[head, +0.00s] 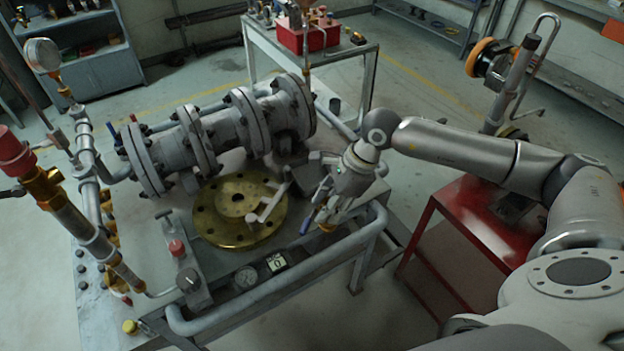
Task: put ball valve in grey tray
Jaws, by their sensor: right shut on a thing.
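My right gripper (323,208) reaches down over the right side of the workbench. It is shut on the ball valve, a small brass piece (327,226) with a blue lever (306,221). The fingers hide part of the valve, and I cannot tell whether it touches the bench. My left gripper does not show.
A brass flange disc (225,232) lies on the bench left of the gripper. Behind it is a large grey flanged pipe (185,145). A grey tube rail (275,290) runs along the bench front.

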